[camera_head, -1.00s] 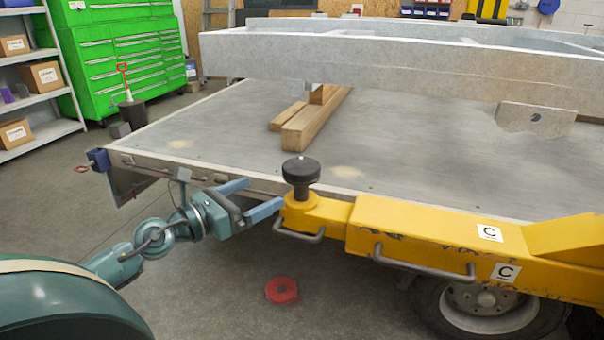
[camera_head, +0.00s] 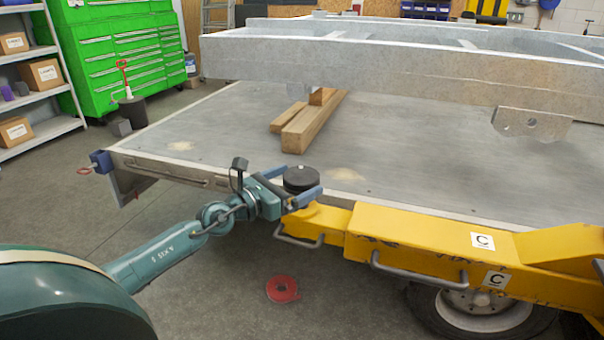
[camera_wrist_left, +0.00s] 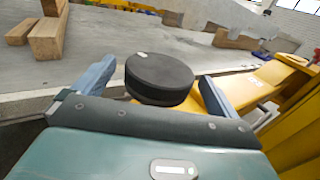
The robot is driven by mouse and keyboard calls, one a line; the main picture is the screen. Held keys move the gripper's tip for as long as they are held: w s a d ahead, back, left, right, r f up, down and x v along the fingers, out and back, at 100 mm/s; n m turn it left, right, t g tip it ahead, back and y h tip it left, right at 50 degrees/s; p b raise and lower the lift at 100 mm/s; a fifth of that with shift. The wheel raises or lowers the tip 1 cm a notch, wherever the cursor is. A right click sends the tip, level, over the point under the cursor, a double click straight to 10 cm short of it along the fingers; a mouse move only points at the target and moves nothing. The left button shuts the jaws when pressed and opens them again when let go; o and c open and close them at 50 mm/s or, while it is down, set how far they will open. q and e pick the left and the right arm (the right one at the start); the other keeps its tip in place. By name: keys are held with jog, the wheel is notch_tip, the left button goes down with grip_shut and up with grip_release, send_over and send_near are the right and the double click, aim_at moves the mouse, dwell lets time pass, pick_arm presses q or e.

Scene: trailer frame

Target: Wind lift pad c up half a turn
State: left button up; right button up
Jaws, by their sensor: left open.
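Lift pad c is the round black pad (camera_head: 301,179) on the end of the yellow arm (camera_head: 400,237), which carries white C labels. My left gripper (camera_head: 293,185) is open, with one blue finger behind the pad and one in front of it. In the left wrist view the black pad (camera_wrist_left: 159,79) sits between the two spread fingers, with a gap on each side; a small pale mark shows on its top. The gripper hides the pad's stem in the head view. My right gripper is not in view.
The trailer's grey deck (camera_head: 220,150) lies behind the pad, with wooden blocks (camera_head: 312,122) and a raised galvanised frame (camera_head: 400,70) over it. A grey handle (camera_head: 300,236) sticks out below the yellow arm. A red disc (camera_head: 283,289) lies on the floor.

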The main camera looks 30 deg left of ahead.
pick_arm(q)
jog(key=shift+x, duration=0.95)
jog(key=shift+w+d, duration=0.1)
jog(key=shift+w, duration=0.25)
